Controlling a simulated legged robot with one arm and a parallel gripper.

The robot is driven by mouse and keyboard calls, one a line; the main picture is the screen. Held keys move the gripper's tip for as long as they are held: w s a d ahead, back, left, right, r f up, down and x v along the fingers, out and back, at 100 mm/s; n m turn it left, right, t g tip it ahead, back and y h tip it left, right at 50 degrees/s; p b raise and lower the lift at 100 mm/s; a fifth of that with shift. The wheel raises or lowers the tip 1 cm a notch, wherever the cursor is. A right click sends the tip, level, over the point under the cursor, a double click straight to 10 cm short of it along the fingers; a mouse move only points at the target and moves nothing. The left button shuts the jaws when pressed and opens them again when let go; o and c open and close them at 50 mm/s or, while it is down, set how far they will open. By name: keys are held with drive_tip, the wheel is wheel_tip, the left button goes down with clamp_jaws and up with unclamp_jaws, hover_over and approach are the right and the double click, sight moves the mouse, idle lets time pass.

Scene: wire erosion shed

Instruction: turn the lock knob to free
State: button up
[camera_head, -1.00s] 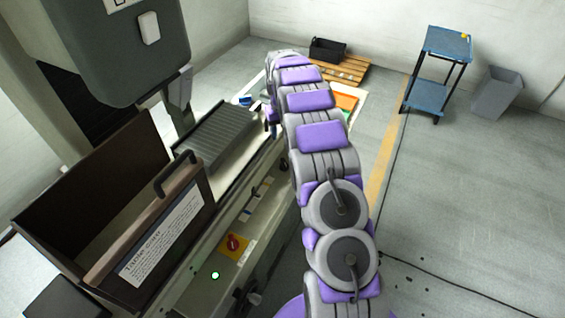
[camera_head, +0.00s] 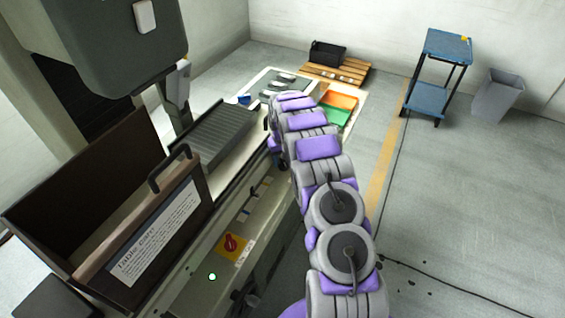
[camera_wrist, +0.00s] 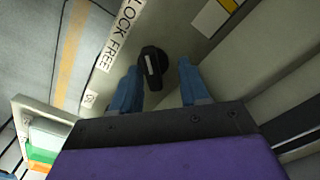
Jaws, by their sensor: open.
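The black lock knob (camera_wrist: 153,62) shows in the wrist view, with a white line on its grip. It sits on a pale machine panel beside a white label reading LOCK FREE (camera_wrist: 119,35). I cannot tell which word its line points to. My gripper (camera_wrist: 158,68) is open, with one blue finger on each side of the knob. I see a gap on the right; contact on the left is unclear. In the head view my arm reaches along the machine's side, and the knob cannot be made out there.
The machine has a ribbed cover (camera_head: 215,135), a brown guard with a handle (camera_head: 160,225) and a red switch on yellow (camera_head: 231,244). A mat with orange and green trays (camera_head: 335,115) lies beyond my arm. A blue cart (camera_head: 428,99) and grey bin (camera_head: 497,97) stand right. The right floor is mostly clear.

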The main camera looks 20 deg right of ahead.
drive_tip(key=shift+s+d+f, duration=0.45)
drive_tip(key=shift+s+f, duration=0.05)
drive_tip(key=shift+f, duration=0.1)
drive_tip(key=shift+w+d+f, duration=0.2)
drive_tip(key=shift+f, duration=0.05)
drive_tip(key=shift+c, duration=0.3)
drive_tip(key=shift+w+d, duration=0.1)
drive_tip(key=shift+w, duration=0.05)
drive_tip(key=shift+c, duration=0.7)
drive_tip(key=shift+d+r, duration=0.1)
drive_tip(key=shift+d, duration=0.05)
drive_tip(key=c, duration=0.3)
drive_tip(key=shift+w+a+r, duration=0.15)
drive_tip(key=shift+a, duration=0.25)
clamp_jaws()
drive_tip(key=shift+d, duration=0.15)
